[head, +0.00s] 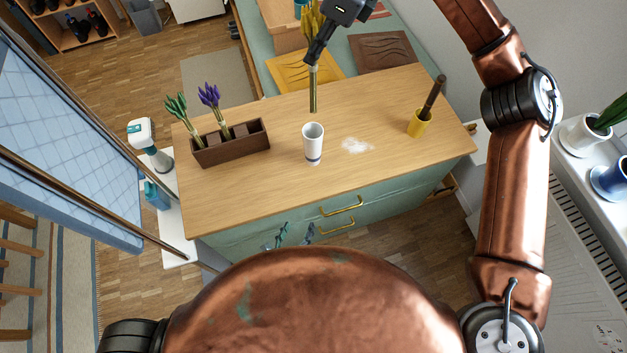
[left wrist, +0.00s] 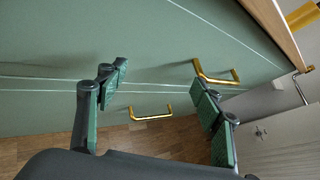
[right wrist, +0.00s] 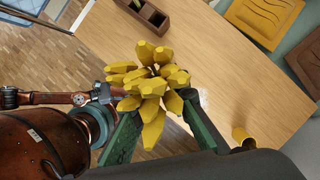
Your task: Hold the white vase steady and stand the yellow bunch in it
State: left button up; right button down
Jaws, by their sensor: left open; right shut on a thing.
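The white vase (head: 313,145) stands upright on the wooden counter, with a dark band near its base. My right gripper (head: 317,52) is shut on the yellow bunch (head: 313,90), whose stems point down. The stem ends show just above the vase's rim in the head view, with a small gap. In the right wrist view the yellow heads (right wrist: 150,88) fill the space between the fingers and the vase is hidden. My left gripper (head: 291,237) is open and empty in front of the drawer fronts, below the counter edge. The left wrist view shows its spread fingers (left wrist: 156,82), without the vase.
A brown divided box (head: 250,139) with green and purple bunches stands left of the vase. A yellow cup (head: 418,124) holding a dark stick stands to the right. A white patch (head: 356,145) lies beside the vase. Gold handles (left wrist: 152,113) stick out from the green drawers.

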pick_arm(q)
jog(key=s+d+r+m+t+h, duration=0.1)
jog(key=d+r+m, duration=0.25)
jog(key=r, duration=0.35)
jog(key=d+r+m+t+h, duration=0.2)
jog(key=d+r+m, duration=0.15)
jog(key=r, duration=0.35)
jog(key=n+t+y, duration=0.3)
jog(key=n+y, duration=0.2)
jog(key=y, duration=0.1)
send_near(313, 156)
jog(key=shift+d+r, duration=0.2)
jog(key=shift+d, duration=0.6)
jog(key=shift+w+a+r+n+y, duration=0.1)
jog(key=shift+w+a+n+y, duration=0.2)
jog(key=shift+w+n+y, duration=0.5)
jog(key=w, duration=1.1)
jog(key=shift+w, duration=0.15)
jog(key=shift+a, duration=0.1)
jog(key=shift+c, duration=0.3)
jog(key=c, duration=1.5)
pick_arm(e)
send_over(315, 112)
jog(key=shift+w+f, duration=0.2)
jog(key=shift+f, duration=3.05)
jog(key=shift+w+f, duration=0.2)
jog(key=shift+f, duration=3.05)
